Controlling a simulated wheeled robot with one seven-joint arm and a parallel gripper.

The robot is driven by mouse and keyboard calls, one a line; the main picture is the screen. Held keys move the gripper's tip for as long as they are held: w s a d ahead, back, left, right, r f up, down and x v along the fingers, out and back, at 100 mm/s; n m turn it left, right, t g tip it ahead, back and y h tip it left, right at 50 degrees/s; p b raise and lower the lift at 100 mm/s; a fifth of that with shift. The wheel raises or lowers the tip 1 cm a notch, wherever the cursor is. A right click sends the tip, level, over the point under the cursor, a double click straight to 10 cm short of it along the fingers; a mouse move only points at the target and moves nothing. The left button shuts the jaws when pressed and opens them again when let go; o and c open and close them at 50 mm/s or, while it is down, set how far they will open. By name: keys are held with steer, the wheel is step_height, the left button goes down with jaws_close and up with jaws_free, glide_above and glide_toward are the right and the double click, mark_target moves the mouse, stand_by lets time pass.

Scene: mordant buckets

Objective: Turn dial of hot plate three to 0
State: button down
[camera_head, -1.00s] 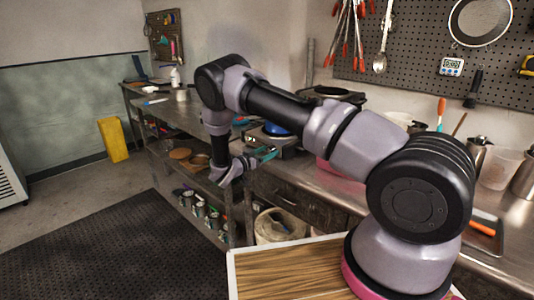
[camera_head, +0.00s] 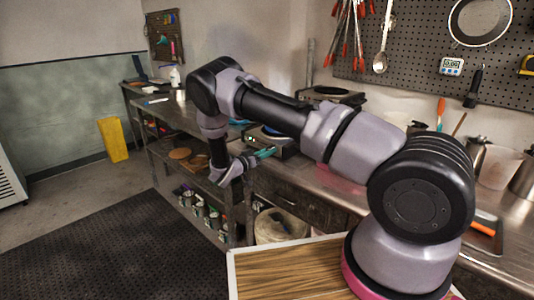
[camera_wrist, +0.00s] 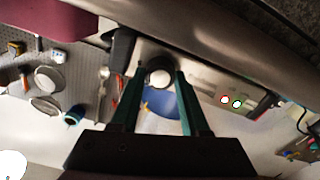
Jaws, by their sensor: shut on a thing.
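A metal hot plate (camera_head: 286,148) stands on the steel counter, its front facing my gripper (camera_head: 265,153). In the wrist view its front panel (camera_wrist: 205,82) fills the upper middle, with a round dark dial (camera_wrist: 159,70) with a pale centre. The green fingers of my gripper (camera_wrist: 161,76) reach to either side of the dial and are shut on it. A red light (camera_wrist: 225,99) and a green light (camera_wrist: 238,104) glow on the panel. The dial's marks are too small to read. A blue vessel (camera_wrist: 162,103) shows between the fingers.
A second hot plate (camera_head: 334,95) stands farther right at the wall. The counter (camera_head: 190,113) has a shelf below with several cans (camera_head: 198,208). A pegboard (camera_head: 425,60) with tools hangs behind. A dark mat (camera_head: 110,250) covers open floor.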

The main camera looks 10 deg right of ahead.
steer(key=n, duration=0.6)
steer(key=shift+a, duration=0.1)
steer(key=n, duration=0.6)
steer(key=shift+n, duration=0.4)
steer(key=n, duration=0.6)
steer(key=shift+f, duration=0.1)
steer(key=n, duration=0.6)
steer(key=shift+n, duration=0.4)
steer(key=shift+f, duration=0.1)
steer(key=shift+c, duration=2)
jaws_free()
